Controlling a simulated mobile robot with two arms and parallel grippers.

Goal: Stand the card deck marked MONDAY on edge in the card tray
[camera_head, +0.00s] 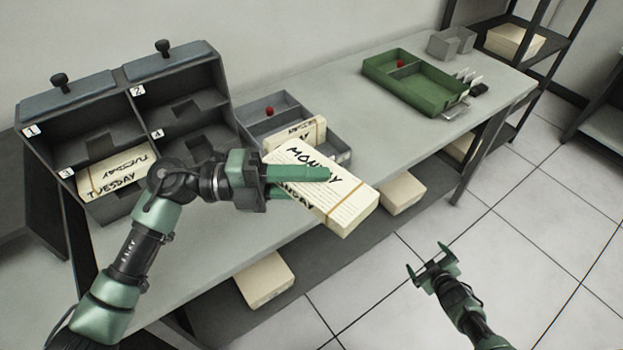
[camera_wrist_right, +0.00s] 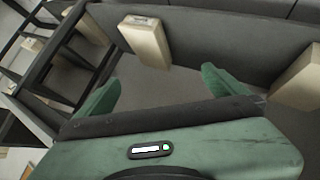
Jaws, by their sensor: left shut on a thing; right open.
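The cream card deck marked MONDAY (camera_head: 346,205) is held by my left gripper (camera_head: 318,181), shut on it. The deck is tilted, in the air in front of the table's near edge. A grey tray (camera_head: 343,157) with compartments stands on the table behind it, partly hidden by the deck. Another cream deck (camera_head: 302,133) stands in that tray. A green tray (camera_head: 433,104) with a divider lies further right; I cannot tell which tray is the card tray. My right gripper (camera_head: 430,262) is open and empty, in front of the table; its fingers show in the right wrist view (camera_wrist_right: 163,92).
A dark cabinet (camera_head: 66,199) with numbered compartments stands at the left; a TUESDAY deck (camera_head: 112,178) lies in compartment 3. Red items sit in both trays. Small grey bins (camera_head: 451,42) stand at the far end. Cream blocks (camera_head: 264,280) lie on the lower shelf.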

